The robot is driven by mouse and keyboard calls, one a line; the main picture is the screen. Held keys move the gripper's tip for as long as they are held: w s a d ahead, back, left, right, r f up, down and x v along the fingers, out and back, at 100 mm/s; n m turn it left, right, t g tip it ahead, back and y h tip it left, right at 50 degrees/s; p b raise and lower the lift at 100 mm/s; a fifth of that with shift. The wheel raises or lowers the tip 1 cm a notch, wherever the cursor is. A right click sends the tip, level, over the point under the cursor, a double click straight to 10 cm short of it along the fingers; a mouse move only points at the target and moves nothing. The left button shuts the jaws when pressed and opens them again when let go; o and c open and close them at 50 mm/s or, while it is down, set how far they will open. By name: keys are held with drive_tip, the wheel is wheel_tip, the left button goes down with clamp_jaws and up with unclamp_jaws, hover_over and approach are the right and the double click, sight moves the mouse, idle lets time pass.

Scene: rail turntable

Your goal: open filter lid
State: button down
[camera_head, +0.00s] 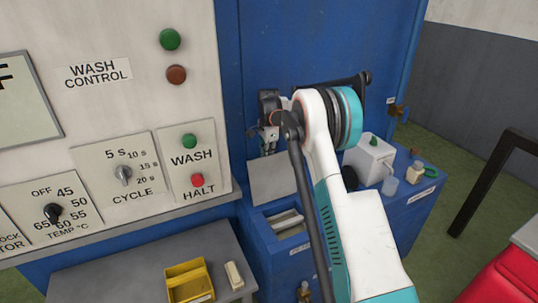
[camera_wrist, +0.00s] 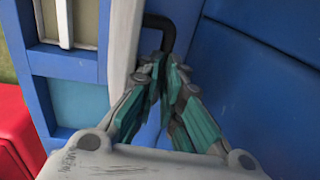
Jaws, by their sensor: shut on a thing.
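The filter lid is a pale grey panel (camera_head: 272,180) that stands raised at the back of the blue filter housing (camera_head: 262,232). The housing's opening shows below it, with a pale insert (camera_head: 287,222) inside. In the wrist view the lid (camera_wrist: 122,45) is a pale slab left of my fingers, with a dark bent handle (camera_wrist: 158,20). My gripper (camera_wrist: 167,68) has its fingers close together on this handle, and the exact contact is partly hidden by the fingers. In the head view my gripper (camera_head: 267,142) is just above the lid, partly hidden by my arm.
The wash control panel (camera_head: 105,130) stands at the left. A grey bench (camera_head: 135,272) with a yellow tray (camera_head: 189,282) is at the lower left. A white container (camera_head: 369,158) and small bottles stand on the blue counter at right. A blue wall is close behind.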

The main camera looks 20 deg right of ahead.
drive_tip(key=c, duration=1.8)
unclamp_jaws()
drive_tip(key=shift+w+a+f, duration=0.1)
drive_tip(key=shift+f, duration=0.85)
drive_tip(key=shift+o, duration=0.7)
drive_tip(key=shift+w+a+r, duration=0.15)
drive_tip(key=shift+a+r, duration=0.05)
drive_tip(key=shift+r, duration=0.3)
wheel_tip(320, 180, up, 13)
drive_tip(key=s, duration=0.1)
drive_tip(key=shift+s+d, duration=0.15)
drive_tip(key=shift+d, duration=0.1)
drive_tip(key=shift+f, duration=0.1)
